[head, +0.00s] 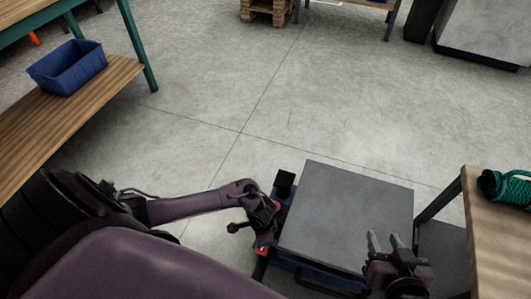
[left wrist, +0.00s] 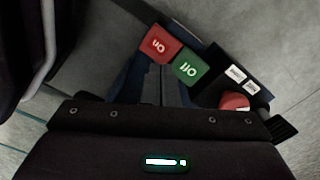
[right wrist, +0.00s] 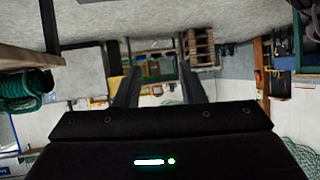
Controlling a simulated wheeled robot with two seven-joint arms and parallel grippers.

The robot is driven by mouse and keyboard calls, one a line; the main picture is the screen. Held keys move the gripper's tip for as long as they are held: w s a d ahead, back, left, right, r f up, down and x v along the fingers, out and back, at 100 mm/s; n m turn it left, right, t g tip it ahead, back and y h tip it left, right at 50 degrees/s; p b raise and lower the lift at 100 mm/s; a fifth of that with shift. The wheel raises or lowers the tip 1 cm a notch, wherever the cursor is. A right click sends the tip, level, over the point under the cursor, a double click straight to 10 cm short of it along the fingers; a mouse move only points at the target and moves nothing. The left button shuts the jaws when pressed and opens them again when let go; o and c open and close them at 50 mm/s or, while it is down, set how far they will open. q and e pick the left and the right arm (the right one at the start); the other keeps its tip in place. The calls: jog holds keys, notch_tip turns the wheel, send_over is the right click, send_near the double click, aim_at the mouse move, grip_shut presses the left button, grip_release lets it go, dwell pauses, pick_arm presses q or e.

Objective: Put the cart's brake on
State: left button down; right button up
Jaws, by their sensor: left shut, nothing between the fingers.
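The cart's dark grey flat top (head: 350,215) lies right of my left gripper in the head view. In the left wrist view a red pedal marked "On" (left wrist: 160,44) and a green pedal marked "Off" (left wrist: 190,68) sit side by side at the cart's edge. My left gripper (left wrist: 159,70) is shut and empty, its tips near the two pedals; I cannot tell if they touch. In the head view its fingertips are hidden at the cart's left edge. My right gripper (head: 384,238) is open and empty over the cart's near right part.
A black panel with white labels and a red round knob (left wrist: 235,102) is right of the pedals. A blue bin (head: 67,67) sits on a left shelf. Floor beyond the cart is clear.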

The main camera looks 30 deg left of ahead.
jog(key=shift+s+d+f+g+h, duration=0.2)
jog(key=shift+s+f+g, duration=0.35)
jog(key=shift+s+f, duration=0.35)
jog(key=shift+s+d+f+g+h, duration=0.2)
jog(key=shift+s+f+g, duration=0.4)
jog(key=shift+f, duration=0.5)
